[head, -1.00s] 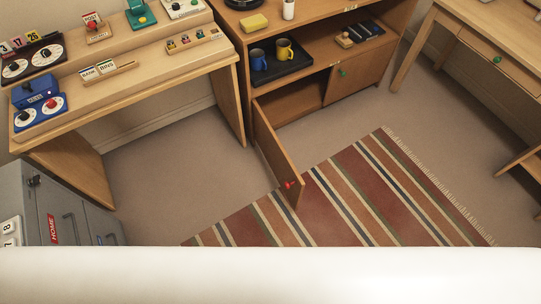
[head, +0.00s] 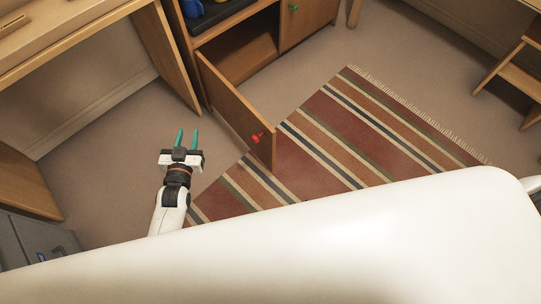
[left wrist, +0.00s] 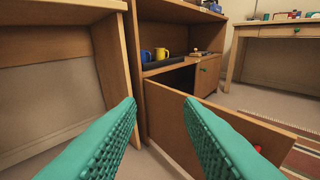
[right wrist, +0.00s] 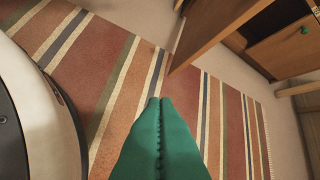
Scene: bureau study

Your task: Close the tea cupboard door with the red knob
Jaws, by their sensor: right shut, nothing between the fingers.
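The cupboard door (head: 238,108) with the red knob (head: 257,137) stands wide open, its free edge out over the striped rug. Behind it the cupboard's lower compartment (head: 243,50) is open. My left gripper (head: 187,138) is open and empty, a short way left of the door's outer face and apart from it. In the left wrist view the door (left wrist: 215,130) lies ahead beyond the green fingers, and its knob shows only as a bit of red at the right. My right gripper (right wrist: 160,102) is shut and empty above the rug; the head view does not show its fingers.
The other cupboard door, with a green knob (head: 293,8), is shut. The striped rug (head: 350,125) lies in front. A desk's side panel (head: 168,55) stands left of the cupboard. Blue and yellow mugs (left wrist: 163,54) are on the shelf above. Bare floor lies left of the door.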

